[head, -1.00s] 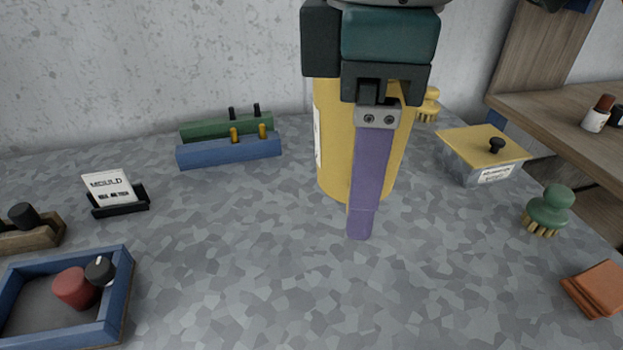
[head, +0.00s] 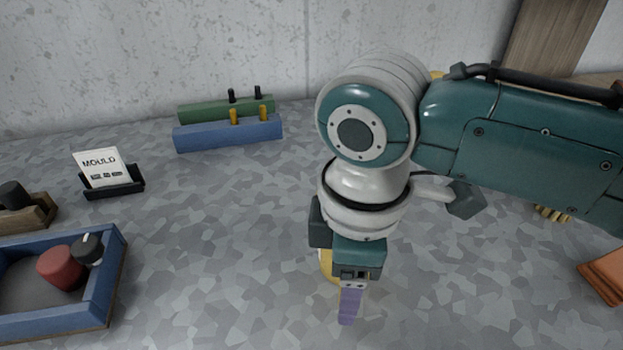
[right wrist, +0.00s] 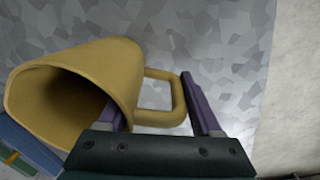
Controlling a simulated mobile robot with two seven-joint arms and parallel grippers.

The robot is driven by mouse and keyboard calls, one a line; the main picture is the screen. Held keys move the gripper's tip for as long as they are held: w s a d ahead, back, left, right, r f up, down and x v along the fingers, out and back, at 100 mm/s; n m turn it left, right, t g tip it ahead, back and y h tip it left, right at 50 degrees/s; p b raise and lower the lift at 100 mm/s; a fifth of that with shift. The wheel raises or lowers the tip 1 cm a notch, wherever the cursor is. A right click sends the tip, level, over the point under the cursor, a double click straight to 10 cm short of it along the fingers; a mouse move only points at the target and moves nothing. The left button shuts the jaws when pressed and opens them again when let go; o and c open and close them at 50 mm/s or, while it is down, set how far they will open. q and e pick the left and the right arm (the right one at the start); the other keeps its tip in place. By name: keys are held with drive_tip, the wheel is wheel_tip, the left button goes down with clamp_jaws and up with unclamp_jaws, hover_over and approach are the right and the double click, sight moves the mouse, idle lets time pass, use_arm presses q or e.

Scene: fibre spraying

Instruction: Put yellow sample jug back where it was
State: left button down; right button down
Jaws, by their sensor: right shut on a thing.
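The yellow sample jug (right wrist: 105,75) fills the left of the right wrist view, its open mouth facing lower left and its loop handle to the right. In the head view my right gripper (head: 349,305) points down at the lower middle, over the grey speckled table (head: 230,240). There only a sliver of the jug (head: 326,266) shows behind the gripper. I cannot tell whether the jug touches the table. My left gripper is not in view.
A blue tray (head: 112,280) with a red piece and a dark knob stands at left. Behind it is a MOULD card (head: 101,167). Blue (head: 222,137) and green racks stand near the wall. Orange pads (head: 603,280) lie at right. My right arm hides the right rear.

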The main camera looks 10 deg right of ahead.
drive_tip(key=shift+f, duration=0.15)
drive_tip(key=shift+c, duration=0.3)
unclamp_jaws()
drive_tip(key=r+p, duration=0.1)
drive_tip(key=r, duration=0.5)
drive_tip(key=r+p, duration=0.1)
drive_tip(key=r, duration=0.5)
drive_tip(key=shift+s+a+r, duration=0.1)
drive_tip(key=shift+s+r, duration=0.05)
drive_tip(key=shift+s, duration=0.05)
